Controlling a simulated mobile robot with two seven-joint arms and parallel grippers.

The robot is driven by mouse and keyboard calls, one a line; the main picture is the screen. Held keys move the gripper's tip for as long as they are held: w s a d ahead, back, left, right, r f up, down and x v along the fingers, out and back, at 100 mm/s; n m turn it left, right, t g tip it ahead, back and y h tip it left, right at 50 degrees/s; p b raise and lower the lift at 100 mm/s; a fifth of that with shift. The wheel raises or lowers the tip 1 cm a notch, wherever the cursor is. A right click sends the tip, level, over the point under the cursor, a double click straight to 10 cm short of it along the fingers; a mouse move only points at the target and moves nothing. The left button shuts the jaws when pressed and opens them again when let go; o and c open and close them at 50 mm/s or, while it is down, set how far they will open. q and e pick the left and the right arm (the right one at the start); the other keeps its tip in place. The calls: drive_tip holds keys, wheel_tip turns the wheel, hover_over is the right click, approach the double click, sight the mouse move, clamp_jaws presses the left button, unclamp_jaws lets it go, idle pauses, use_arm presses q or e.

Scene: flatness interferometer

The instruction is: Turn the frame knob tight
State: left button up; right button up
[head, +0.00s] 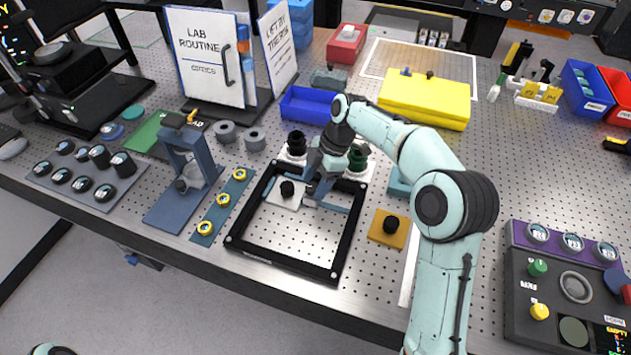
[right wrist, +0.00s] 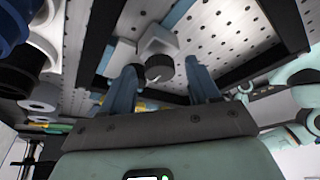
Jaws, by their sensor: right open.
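The frame is a black rectangular frame (head: 236,240) lying on the perforated table. Inside its far left part is a white plate with a black knob (head: 288,189), which I take for the frame knob. In the right wrist view the dark round knob (right wrist: 159,68) sits on a pale block, between the lines of the two blue fingers and apart from both. My right gripper (head: 316,190) is open and empty, pointing down inside the frame just right of the knob. Its fingertips are partly hidden by its own body in the head view. My left gripper does not show.
A blue stand (head: 205,160) and a blue strip with yellow rings (head: 205,228) are left of the frame. Dark round parts (head: 297,143) stand behind it. An orange plate with a black knob (head: 375,238) is at its right.

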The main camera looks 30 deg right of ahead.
drive_tip(key=c, duration=1)
drive_tip(key=shift+c, duration=0.2)
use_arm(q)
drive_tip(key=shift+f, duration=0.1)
